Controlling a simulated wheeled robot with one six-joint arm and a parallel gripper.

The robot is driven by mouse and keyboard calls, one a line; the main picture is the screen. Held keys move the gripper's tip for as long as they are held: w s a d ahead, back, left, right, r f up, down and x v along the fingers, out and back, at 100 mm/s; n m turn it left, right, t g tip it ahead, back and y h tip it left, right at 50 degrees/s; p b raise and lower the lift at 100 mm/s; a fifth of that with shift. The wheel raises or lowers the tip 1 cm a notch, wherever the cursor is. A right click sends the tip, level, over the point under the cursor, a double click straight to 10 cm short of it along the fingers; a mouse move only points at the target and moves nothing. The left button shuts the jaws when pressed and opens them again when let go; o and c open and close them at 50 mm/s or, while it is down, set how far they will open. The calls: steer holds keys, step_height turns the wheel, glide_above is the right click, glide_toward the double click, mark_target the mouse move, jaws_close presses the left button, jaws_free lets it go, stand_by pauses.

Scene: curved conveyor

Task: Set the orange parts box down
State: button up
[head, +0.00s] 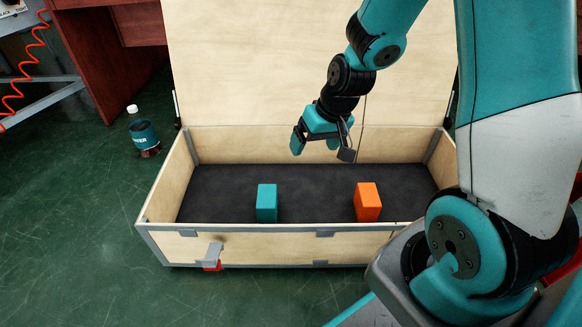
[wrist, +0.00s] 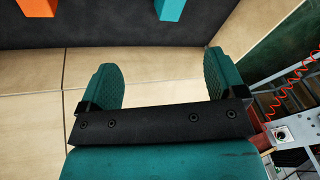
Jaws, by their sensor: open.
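The orange parts box (head: 367,202) stands upright on the dark floor of an open wooden crate (head: 270,232), in its right half. In the wrist view the orange box (wrist: 38,6) shows only in part at the top left edge. My gripper (head: 313,150) is open and empty above the back of the crate, up and to the left of the orange box and apart from it. Its two teal fingers (wrist: 160,82) are spread with nothing between them in the wrist view.
A teal box (head: 267,203) stands in the crate left of the orange one; it also shows in the wrist view (wrist: 170,8). The crate's raised lid (head: 250,70) stands behind. A bottle (head: 143,135) is on the green floor at left. Dark crate floor between the boxes is free.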

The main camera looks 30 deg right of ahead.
steer(key=s+a+r+n+y, duration=0.2)
steer(key=s+a+r+n, duration=0.3)
steer(key=a+r, duration=0.5)
steer(key=s+a+r+n+g, duration=0.1)
steer(key=s+a+r+n, duration=0.1)
steer(key=s, duration=0.4)
steer(key=s+a+r+n+g, duration=0.1)
steer(key=s+a+r+g, duration=0.1)
steer(key=s+a, duration=0.4)
steer(key=shift+s+r+n, duration=0.4)
steer(key=shift+s+r, duration=0.2)
steer(key=shift+r, duration=0.3)
